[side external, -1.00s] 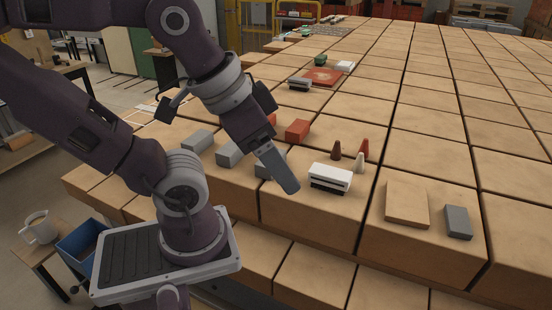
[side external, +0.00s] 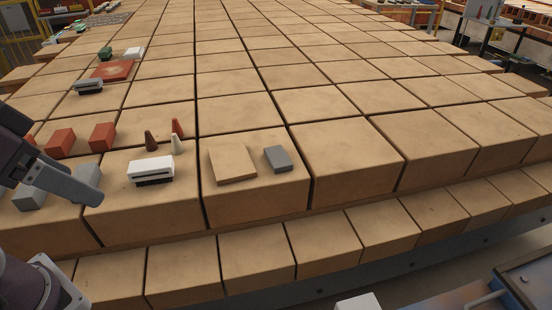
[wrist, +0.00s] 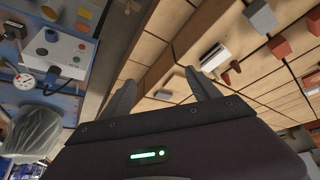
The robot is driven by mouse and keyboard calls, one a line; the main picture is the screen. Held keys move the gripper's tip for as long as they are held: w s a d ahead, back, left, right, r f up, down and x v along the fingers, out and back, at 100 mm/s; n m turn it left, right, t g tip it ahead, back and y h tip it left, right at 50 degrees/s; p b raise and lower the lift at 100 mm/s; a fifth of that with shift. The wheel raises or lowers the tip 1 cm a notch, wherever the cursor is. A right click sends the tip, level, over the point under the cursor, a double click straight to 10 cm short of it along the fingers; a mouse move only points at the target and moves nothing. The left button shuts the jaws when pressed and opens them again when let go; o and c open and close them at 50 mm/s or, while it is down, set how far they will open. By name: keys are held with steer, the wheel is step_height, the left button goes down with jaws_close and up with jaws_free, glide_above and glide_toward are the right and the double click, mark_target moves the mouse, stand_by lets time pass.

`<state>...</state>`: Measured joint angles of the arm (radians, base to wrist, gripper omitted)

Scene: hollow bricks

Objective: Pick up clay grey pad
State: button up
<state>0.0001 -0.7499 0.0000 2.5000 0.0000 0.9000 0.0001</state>
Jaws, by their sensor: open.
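A small flat grey pad (side external: 278,158) lies on the brick top right of centre in the side view, beside a larger flat tan pad (side external: 232,163). Grey blocks (side external: 30,195) lie at the left, partly behind my gripper. My gripper (side external: 92,187) is at the left edge, above the bricks and well left of the grey pad. In the wrist view my gripper (wrist: 160,82) has its two fingers spread with nothing between them.
A white-and-black piece (side external: 150,168) and small cones (side external: 151,141) stand between my gripper and the tan pad. Red blocks (side external: 102,137) lie behind. The brick tops right of the grey pad are bare. A control box (wrist: 58,52) shows in the wrist view.

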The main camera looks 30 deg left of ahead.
steer(key=shift+o, duration=0.8)
